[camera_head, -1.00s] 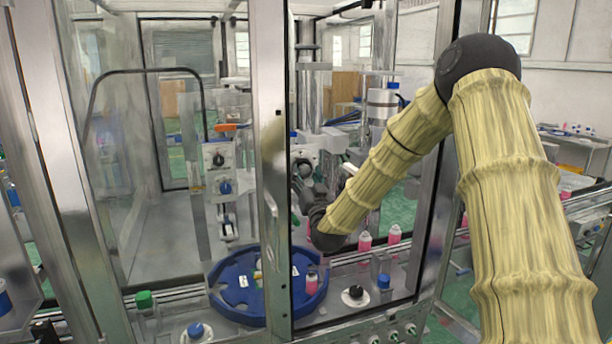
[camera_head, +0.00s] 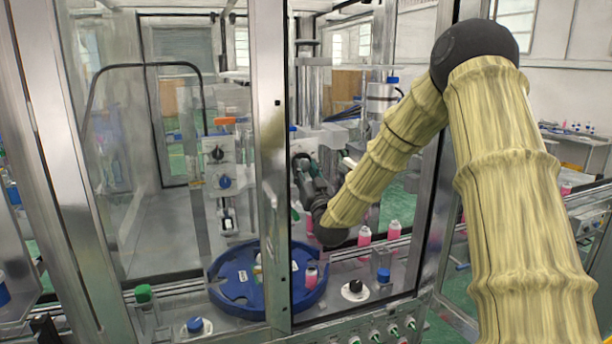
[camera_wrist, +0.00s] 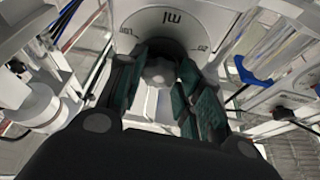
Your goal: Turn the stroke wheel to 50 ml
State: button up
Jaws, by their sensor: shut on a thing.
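The stroke wheel (camera_wrist: 143,20) is a pale disc with "ml" and small numbers printed on its face, at the top middle of the wrist view. The numbers are too small to read surely. In the head view my gripper (camera_head: 308,172) is inside the machine frame, behind a metal post edge. The wheel cannot be made out there.
A blue round turntable (camera_head: 225,290) with bottles is below my gripper. Pink bottles (camera_head: 364,237) stand to the right. Metal posts (camera_head: 268,150) and clear panels bound the opening. In the wrist view, clear cylinders and a blue part (camera_wrist: 250,75) are close on the right.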

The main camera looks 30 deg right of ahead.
jog(key=shift+w+d+r, duration=0.1)
jog(key=shift+r, duration=0.45)
jog(key=o, duration=0.9)
jog(key=shift+o, duration=0.7)
jog(key=shift+w+f, duration=0.1)
jog(key=shift+f, duration=0.2)
jog(key=shift+f, duration=0.15)
jog(key=shift+s+f, duration=0.15)
jog(key=shift+s, duration=0.1)
jog(key=v, duration=1.1)
